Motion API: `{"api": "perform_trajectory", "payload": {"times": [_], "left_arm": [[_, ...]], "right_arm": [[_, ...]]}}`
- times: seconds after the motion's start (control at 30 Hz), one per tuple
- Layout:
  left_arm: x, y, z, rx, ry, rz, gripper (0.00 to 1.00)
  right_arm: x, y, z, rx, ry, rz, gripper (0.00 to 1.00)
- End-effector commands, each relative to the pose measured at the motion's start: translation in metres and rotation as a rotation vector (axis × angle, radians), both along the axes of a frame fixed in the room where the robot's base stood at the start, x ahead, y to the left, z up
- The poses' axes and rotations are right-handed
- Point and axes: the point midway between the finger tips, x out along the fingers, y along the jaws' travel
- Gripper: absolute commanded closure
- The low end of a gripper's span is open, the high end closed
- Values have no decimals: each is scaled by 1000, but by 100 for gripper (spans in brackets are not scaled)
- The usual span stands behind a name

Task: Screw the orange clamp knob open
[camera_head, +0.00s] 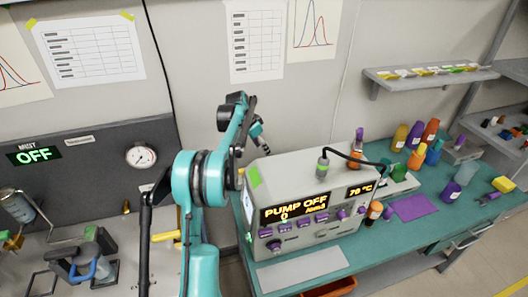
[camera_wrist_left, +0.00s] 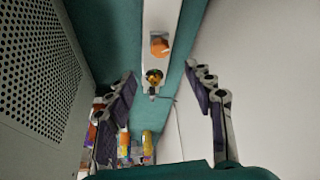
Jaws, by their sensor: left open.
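An orange knob-like part (camera_wrist_left: 158,46) shows in the left wrist view on a pale strip beyond the fingertips; I take it for the clamp knob. A small dark-and-yellow round part (camera_wrist_left: 153,76) is nearer, between the fingers. My left gripper (camera_wrist_left: 163,76) is open, with a finger on each side and nothing visibly gripped. In the head view, my teal arm reaches behind the grey pump box (camera_head: 310,195), and the gripper is mostly hidden there. The knob is not clearly identifiable in the head view. My right gripper is not in view.
The pump box's display reads PUMP OFF and 70 °C. A perforated grey wall (camera_wrist_left: 42,85) stands close left of the gripper in the wrist view. Several colored bottles stand right on the teal bench (camera_head: 452,215). A wall shelf (camera_head: 430,80) is above.

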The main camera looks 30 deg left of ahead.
Motion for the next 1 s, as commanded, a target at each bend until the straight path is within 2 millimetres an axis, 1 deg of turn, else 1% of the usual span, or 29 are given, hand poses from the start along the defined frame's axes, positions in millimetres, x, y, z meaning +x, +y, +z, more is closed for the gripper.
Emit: {"api": "perform_trajectory", "payload": {"times": [0.27,0.37,0.5,0.6,0.77,0.87,1.0], "left_arm": [[0,0,0,0,0,-1,47],[6,2,-6,1,2,-51,47],[20,2,-23,1,4,-206,47],[25,1,-34,0,1,-287,47],[28,-1,-46,0,-1,-317,47],[32,-4,-58,1,0,-316,47],[38,-10,-79,0,0,-315,47]], "right_arm": [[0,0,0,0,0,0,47],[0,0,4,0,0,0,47],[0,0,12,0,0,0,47],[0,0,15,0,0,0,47],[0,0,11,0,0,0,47],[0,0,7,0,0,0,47],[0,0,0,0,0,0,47]]}}
